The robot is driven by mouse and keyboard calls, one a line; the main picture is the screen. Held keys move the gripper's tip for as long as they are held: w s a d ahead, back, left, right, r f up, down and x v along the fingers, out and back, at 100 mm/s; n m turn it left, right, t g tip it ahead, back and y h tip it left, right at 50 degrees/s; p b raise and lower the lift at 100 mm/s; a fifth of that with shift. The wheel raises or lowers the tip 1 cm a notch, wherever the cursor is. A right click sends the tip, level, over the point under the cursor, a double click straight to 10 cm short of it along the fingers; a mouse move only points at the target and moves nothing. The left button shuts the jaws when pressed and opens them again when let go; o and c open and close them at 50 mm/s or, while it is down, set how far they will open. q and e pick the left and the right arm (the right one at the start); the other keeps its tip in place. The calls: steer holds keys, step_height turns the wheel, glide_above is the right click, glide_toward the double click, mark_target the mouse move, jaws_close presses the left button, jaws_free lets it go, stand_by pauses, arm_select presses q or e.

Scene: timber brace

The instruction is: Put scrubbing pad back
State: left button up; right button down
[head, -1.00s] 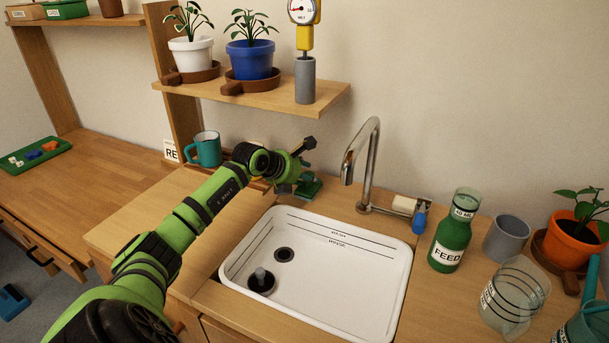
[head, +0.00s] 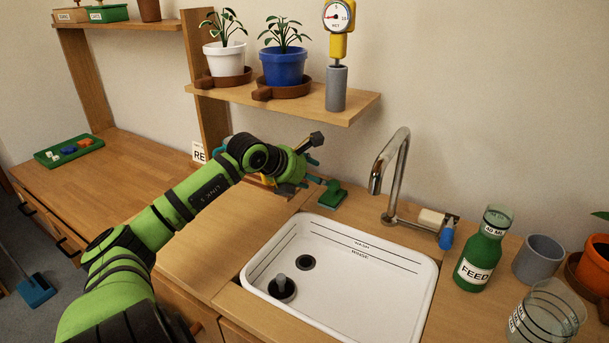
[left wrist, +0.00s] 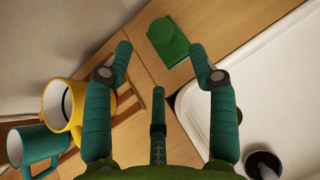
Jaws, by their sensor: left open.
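A green block with a raised rounded part (head: 331,195), which looks like the scrubbing pad, lies on the wooden counter behind the sink's back left corner. In the left wrist view the green block (left wrist: 168,42) lies ahead of the fingers, near the right fingertip. My left gripper (head: 312,170) is over the counter, just left of and above the block. Its teal fingers (left wrist: 160,55) are spread apart with nothing between them. I cannot tell whether the right fingertip touches the block. My right gripper is out of view.
The white sink (head: 340,270) holds a dark plunger-like piece (head: 282,288). The faucet (head: 392,180) stands behind it, beside a cream block (head: 431,217). A shelf (head: 300,100) hangs above.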

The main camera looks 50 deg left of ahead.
arm_select(q)
steer(key=shift+v, duration=1.65)
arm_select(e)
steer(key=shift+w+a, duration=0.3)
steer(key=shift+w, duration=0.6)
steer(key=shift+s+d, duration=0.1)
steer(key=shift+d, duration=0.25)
